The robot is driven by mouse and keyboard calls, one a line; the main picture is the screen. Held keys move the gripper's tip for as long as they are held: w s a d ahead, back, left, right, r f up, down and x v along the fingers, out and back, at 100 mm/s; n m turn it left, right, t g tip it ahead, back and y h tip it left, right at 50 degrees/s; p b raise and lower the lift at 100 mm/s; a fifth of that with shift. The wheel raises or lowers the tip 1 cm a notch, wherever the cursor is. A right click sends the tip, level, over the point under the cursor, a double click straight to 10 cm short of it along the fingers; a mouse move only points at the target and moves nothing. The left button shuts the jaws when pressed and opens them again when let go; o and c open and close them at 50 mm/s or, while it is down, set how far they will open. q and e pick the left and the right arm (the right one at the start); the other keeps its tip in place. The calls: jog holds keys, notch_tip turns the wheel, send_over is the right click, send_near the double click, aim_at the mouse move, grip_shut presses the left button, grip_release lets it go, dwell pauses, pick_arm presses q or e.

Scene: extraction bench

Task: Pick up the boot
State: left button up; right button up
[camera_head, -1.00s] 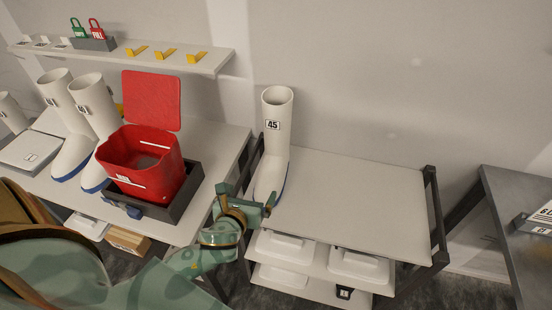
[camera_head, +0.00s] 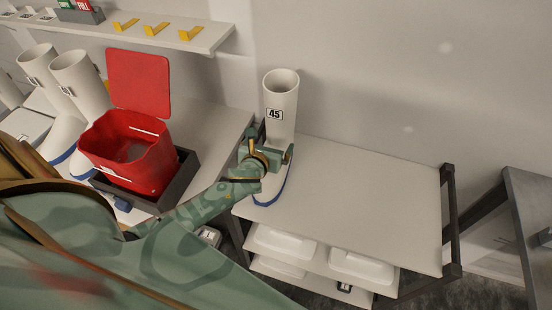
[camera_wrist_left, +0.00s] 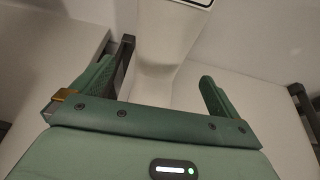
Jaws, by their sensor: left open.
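A white boot (camera_head: 281,112) with a blue sole and a "45" label stands upright on the left end of the white-topped table. My left gripper (camera_head: 268,154) is at the boot's lower shaft, in front of it, and hides part of the ankle. In the left wrist view the boot (camera_wrist_left: 165,55) rises between the two spread green fingers of the left gripper (camera_wrist_left: 158,95). Gaps show on both sides of the boot, so the gripper is open around or just before it. My right gripper is not in view.
The white-topped table (camera_head: 350,200) is clear to the right of the boot. White trays (camera_head: 362,266) lie on its lower shelf. On the left bench, a red bin (camera_head: 128,150) stands in a dark tray, with more white boots (camera_head: 80,80) beside it. A grey table (camera_head: 530,215) stands at the right.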

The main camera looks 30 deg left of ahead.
aim_at(275, 140)
pick_arm(q)
jog(key=shift+w+a+f, duration=0.1)
jog(key=shift+w+f, duration=0.05)
jog(key=shift+w, duration=0.15)
jog(key=shift+w+f, duration=0.2)
jog(key=shift+w, duration=0.05)
jog(key=b+x, duration=0.1)
jog(key=x, duration=0.1)
jog(key=b+x, duration=0.1)
jog(key=x, duration=0.1)
jog(key=shift+s+f, duration=0.2)
jog(key=shift+f, duration=0.1)
jog(key=shift+w+f, duration=0.1)
jog(key=shift+w, duration=0.25)
jog(key=shift+s, duration=0.1)
jog(key=shift+c, duration=1.2)
jog(key=c, duration=1.5)
jog(key=shift+c, duration=0.5)
jog(key=shift+r, duration=0.25)
